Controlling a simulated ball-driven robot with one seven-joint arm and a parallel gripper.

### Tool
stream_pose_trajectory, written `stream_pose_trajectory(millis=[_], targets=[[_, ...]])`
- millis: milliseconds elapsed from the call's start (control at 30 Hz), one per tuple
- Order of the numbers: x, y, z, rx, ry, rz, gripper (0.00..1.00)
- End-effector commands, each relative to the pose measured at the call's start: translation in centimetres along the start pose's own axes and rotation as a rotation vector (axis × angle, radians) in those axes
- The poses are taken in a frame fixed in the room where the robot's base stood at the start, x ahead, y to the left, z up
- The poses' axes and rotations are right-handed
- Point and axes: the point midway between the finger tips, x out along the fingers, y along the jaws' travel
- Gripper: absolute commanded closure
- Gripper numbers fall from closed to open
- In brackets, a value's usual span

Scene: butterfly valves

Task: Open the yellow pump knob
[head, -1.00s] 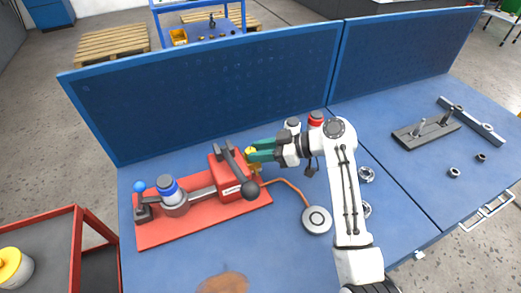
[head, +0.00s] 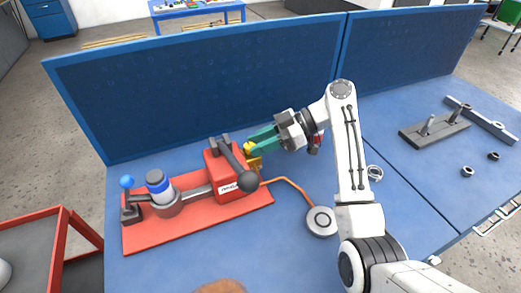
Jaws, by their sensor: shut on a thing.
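The red pump (head: 226,176) stands on a red base plate (head: 200,223) on the blue workbench. Its yellow knob (head: 251,150) is on the pump's right side, with a yellow part just below it. My gripper (head: 254,144) has green fingers and comes in from the upper right. The fingers are shut on the yellow knob, which they partly hide. The pump's dark lever with a black ball end (head: 248,182) slopes down in front of the red body, close below the knob.
A blue-and-grey cylinder (head: 158,186) and a blue ball handle (head: 127,182) stand on the left of the plate. An orange cord runs to a round grey disc (head: 321,221). A blue panel (head: 200,85) rises behind. Grey metal parts (head: 434,130) lie at right.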

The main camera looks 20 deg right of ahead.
Motion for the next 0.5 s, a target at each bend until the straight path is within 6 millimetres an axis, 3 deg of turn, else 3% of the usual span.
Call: stream_pose_trajectory(millis=[300,333,433,500], targets=[[-0.03,0.02,-0.05,-0.003,-0.001,-0.005,0.98],[-0.04,0.02,-0.05,-0.003,-0.001,-0.005,0.66],[-0.04,0.02,-0.05,-0.003,-0.001,-0.005,0.57],[-0.04,0.02,-0.04,-0.003,-0.001,-0.005,0.57]])
